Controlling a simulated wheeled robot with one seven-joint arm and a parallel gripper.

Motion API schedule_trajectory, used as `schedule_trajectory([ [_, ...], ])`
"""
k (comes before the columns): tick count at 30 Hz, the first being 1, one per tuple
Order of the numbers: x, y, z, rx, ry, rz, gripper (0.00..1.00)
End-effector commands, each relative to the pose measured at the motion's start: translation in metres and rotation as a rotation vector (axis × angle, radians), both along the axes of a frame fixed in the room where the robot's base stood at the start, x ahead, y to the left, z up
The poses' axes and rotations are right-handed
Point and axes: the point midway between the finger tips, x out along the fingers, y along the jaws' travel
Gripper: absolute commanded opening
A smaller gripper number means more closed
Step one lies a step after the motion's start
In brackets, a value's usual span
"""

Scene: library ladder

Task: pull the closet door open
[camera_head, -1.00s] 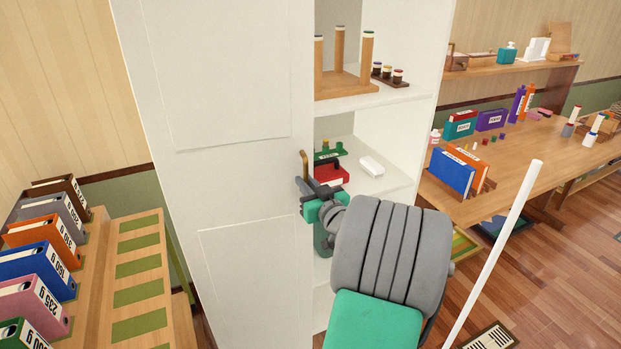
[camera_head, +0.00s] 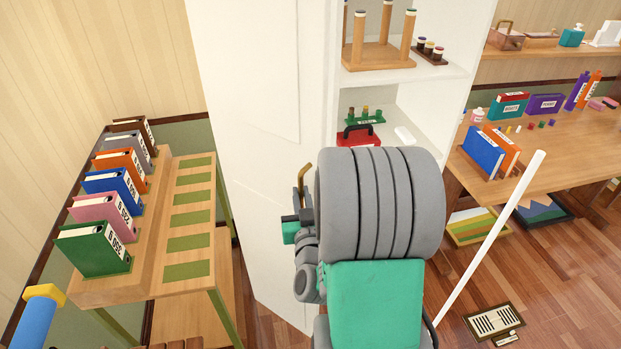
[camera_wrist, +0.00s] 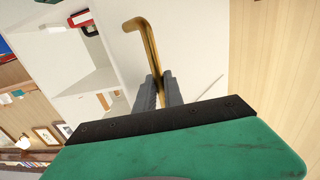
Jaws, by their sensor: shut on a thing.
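The white closet door (camera_head: 255,120) fills the middle of the head view, and the open closet shelves show to its right. A brass bar handle (camera_head: 304,177) stands near the door's right edge. In the wrist view the handle (camera_wrist: 148,45) runs down between the two dark fingers of my gripper (camera_wrist: 159,88), which are shut on it. The door surface (camera_wrist: 195,50) shows behind the handle.
A slanted wooden rack (camera_head: 150,290) with several coloured binders stands left of the door. A wooden table (camera_head: 540,165) stands at the right. A white pole (camera_head: 490,245) leans in front of it. Floor shows at the lower right, with a vent (camera_head: 494,320).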

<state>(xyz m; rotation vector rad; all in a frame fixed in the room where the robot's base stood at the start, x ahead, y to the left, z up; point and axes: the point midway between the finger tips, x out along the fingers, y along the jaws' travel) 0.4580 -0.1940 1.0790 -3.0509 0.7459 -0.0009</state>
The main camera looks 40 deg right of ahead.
Motion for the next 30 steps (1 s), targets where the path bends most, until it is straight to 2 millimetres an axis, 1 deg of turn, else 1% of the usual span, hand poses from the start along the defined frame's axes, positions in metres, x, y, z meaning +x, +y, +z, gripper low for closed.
schedule_trajectory([
  [2, -0.002, 0.011, 0.003, 0.005, 0.006, 0.000, 0.00],
  [9, -0.005, 0.045, 0.002, 0.004, 0.005, -0.002, 0.00],
  [18, -0.005, 0.078, 0.001, 0.001, 0.000, -0.009, 0.00],
  [24, -0.005, 0.089, 0.001, 0.000, -0.002, -0.016, 0.00],
  [30, -0.005, 0.091, 0.001, 0.000, -0.004, -0.017, 0.00],
])
